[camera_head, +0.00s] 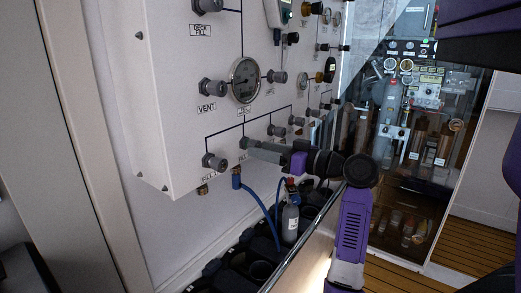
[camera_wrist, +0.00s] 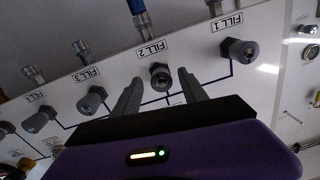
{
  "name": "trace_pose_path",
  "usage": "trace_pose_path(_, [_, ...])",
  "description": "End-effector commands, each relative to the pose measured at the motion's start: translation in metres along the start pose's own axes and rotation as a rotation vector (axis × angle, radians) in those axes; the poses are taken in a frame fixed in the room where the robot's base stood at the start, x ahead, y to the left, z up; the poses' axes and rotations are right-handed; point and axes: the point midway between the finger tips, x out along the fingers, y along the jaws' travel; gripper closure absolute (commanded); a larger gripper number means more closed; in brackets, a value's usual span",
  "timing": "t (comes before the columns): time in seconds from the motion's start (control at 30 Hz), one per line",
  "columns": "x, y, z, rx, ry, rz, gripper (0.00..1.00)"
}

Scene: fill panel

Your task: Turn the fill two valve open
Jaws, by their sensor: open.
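The fill two valve (camera_wrist: 160,76) is a dark grey knob with a silver centre, just by the FILL 2 label (camera_wrist: 152,48) in the wrist view. My gripper (camera_wrist: 159,79) is open, with one finger on each side of this knob. I cannot tell whether the fingers touch it or how deep it sits between them. In the head view my gripper (camera_head: 250,149) reaches the lower part of the white panel (camera_head: 170,90), and its fingers hide most of the fill two valve.
The fill one valve (camera_wrist: 238,50) and fill three valve (camera_wrist: 92,98) flank it in the wrist view. A pressure gauge (camera_head: 244,80) and vent valve (camera_head: 212,88) are above. A blue hose (camera_head: 262,212) and a grey bottle (camera_head: 290,222) are below, near a metal rail (camera_head: 300,246).

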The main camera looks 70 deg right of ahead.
Motion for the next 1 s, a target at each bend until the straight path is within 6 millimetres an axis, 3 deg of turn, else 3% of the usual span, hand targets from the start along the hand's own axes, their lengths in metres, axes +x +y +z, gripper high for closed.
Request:
trace_pose_path(0.2, [-0.038, 0.001, 0.001, 0.000, -0.001, 0.004, 0.49])
trace_pose_path(0.4, [-0.059, 0.001, 0.001, 0.001, -0.001, 0.002, 0.49])
trace_pose_path(1.0, [-0.063, 0.000, 0.001, 0.001, -0.001, 0.000, 0.49])
